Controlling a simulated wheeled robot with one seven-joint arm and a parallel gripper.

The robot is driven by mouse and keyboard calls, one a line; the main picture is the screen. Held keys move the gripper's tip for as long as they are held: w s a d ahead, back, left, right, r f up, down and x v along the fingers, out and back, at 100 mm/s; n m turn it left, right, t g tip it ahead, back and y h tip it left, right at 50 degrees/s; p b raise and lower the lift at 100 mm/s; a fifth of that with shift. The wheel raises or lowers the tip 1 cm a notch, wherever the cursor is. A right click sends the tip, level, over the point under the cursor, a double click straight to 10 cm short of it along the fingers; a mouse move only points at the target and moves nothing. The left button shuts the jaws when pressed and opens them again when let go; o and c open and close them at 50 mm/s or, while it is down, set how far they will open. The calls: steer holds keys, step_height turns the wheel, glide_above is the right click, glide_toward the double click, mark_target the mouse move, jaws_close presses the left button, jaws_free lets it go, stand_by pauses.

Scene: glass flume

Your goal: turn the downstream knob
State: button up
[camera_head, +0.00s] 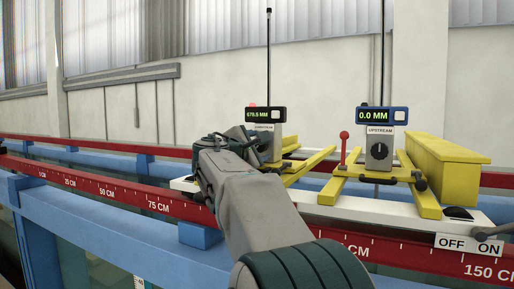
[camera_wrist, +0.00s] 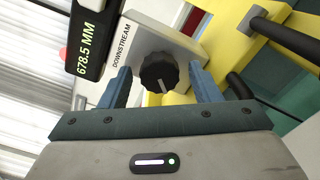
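The downstream knob (camera_wrist: 158,72) is a black ribbed dial with a white pointer line, set on a pale panel labelled DOWNSTREAM (camera_wrist: 124,44). In the wrist view it sits between the two blue fingers of my gripper (camera_wrist: 159,69). The fingers are apart, with a visible gap on each side of the knob. In the head view my gripper (camera_head: 258,143) reaches the front of the downstream gauge and hides the knob. The downstream display (camera_head: 265,115) reads 678.5 MM in the wrist view.
The upstream gauge with its own knob (camera_head: 380,150) stands to the right; its display (camera_head: 382,115) reads 0.0 MM. A red-tipped lever (camera_head: 344,136) rises between the gauges.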

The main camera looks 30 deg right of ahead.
steer(key=b+v, duration=0.4)
steer(key=v, duration=0.9)
steer(key=shift+s+a, duration=0.15)
steer(key=shift+a, duration=0.2)
steer(key=shift+f+b, duration=0.1)
steer(key=shift+b, duration=0.2)
stand_by(1.6)
steer(key=shift+a, duration=0.15)
steer(key=shift+s+a+b, duration=0.2)
steer(key=shift+s+b, duration=0.1)
steer(key=shift+b, duration=0.5)
steer(key=shift+s, duration=0.1)
